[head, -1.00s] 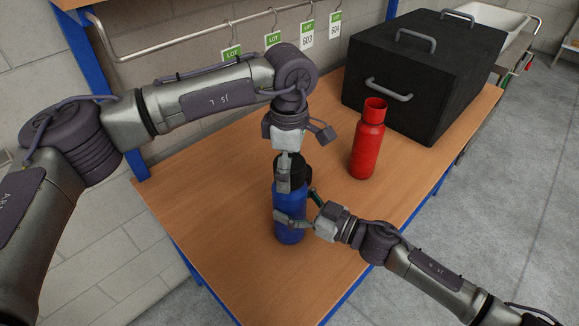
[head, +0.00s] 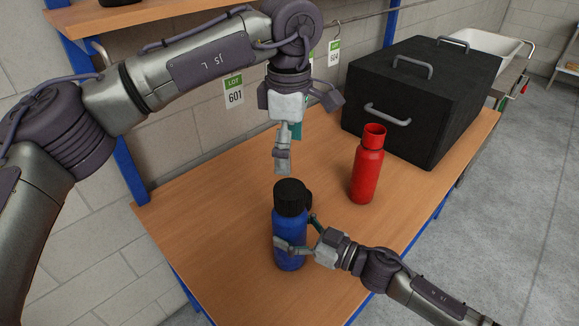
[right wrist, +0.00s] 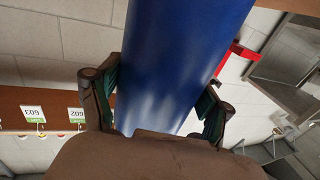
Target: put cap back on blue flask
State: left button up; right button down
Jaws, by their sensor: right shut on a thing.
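The blue flask (head: 287,238) stands upright on the wooden table. A black cap (head: 290,196) sits on its top and looks level. My right gripper (head: 296,249) is shut around the lower body of the flask from the right. In the right wrist view the blue flask (right wrist: 180,60) fills the space between the two fingers. My left gripper (head: 282,163) hangs above the cap, pointing down, with a small gap between fingertips and cap. Its fingers are seen edge-on, so I cannot tell how far apart they are. It holds nothing visible.
A red flask (head: 366,172) stands to the right on the table (head: 220,220). A large black box (head: 425,95) with grey handles is behind it. A rail with lot tags (head: 234,92) runs along the wall. The table's left part is clear.

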pick_arm(q)
jog(key=shift+r, duration=0.4)
pick_arm(e)
grip_release()
jog(key=v, duration=1.2)
